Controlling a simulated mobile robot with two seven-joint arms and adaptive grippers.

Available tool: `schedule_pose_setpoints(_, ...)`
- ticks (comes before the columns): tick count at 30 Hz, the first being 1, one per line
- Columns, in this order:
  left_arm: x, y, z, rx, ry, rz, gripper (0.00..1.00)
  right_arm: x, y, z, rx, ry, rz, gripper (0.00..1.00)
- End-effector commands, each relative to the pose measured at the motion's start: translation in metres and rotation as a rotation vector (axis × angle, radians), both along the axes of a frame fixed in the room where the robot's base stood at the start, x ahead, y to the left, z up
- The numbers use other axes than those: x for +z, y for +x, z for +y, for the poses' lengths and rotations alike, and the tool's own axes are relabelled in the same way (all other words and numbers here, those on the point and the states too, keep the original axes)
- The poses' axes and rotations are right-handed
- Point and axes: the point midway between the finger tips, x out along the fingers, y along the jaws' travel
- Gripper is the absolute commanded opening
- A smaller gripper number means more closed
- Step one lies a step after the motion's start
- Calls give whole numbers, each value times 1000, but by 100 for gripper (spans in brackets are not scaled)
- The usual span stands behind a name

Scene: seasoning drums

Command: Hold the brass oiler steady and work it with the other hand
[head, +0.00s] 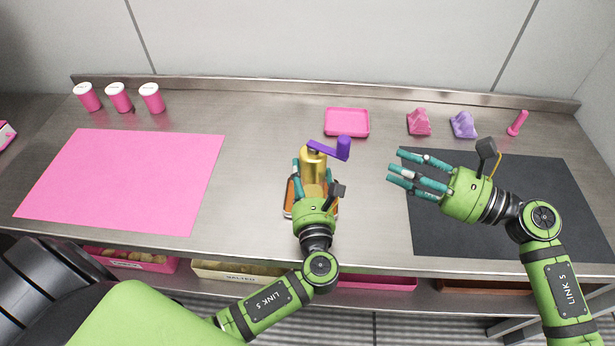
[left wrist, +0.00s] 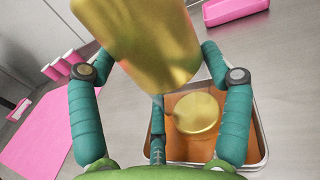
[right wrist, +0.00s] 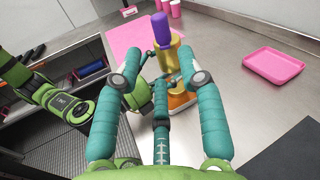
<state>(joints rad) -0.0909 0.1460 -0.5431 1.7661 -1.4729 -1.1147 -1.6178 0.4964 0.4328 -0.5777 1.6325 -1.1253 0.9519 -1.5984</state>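The brass oiler (head: 313,165) is a gold cylinder with a purple crank arm and upright purple knob (head: 343,148) on top. It is above or just behind a metal-rimmed tray (head: 288,208) with an orange inside; I cannot tell if it touches the tray. My left gripper (head: 312,177) has its teal fingers closed around the cylinder's sides, as the left wrist view (left wrist: 155,75) also shows. A round gold piece (left wrist: 192,112) lies in the tray. My right gripper (head: 398,168) is open and empty, to the right of the oiler and apart from the knob.
A pink mat (head: 125,180) lies left and a dark mat (head: 510,210) lies under my right arm. Pink cups (head: 119,97), a pink tray (head: 347,122), pink (head: 419,122) and purple blocks (head: 463,125) and a pink handle (head: 517,122) line the back. Bins (head: 235,272) sit below.

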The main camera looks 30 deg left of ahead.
Motion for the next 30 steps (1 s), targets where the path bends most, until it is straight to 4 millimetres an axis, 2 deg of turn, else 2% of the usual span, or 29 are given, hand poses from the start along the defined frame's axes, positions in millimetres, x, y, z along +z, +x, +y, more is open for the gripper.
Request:
schedule_pose_setpoints(1,0,0,0,0,0,0,30,0,0,0,0,0,0,27)
schedule_pose_setpoints(3,0,0,0,0,0,0,30,0,1,0,-2,0,-11,0)
schedule_pose_setpoints(8,0,0,0,0,0,0,30,1,7,1,-22,-11,-153,0)
schedule_pose_setpoints(21,0,0,0,0,0,0,29,3,45,2,-135,-148,-1005,0)
schedule_pose_setpoints(25,0,0,0,0,-1,1,29,4,51,3,-150,-181,-1152,0)
schedule_pose_setpoints(30,0,0,0,0,-1,1,29,4,54,2,-157,-200,-1226,0)
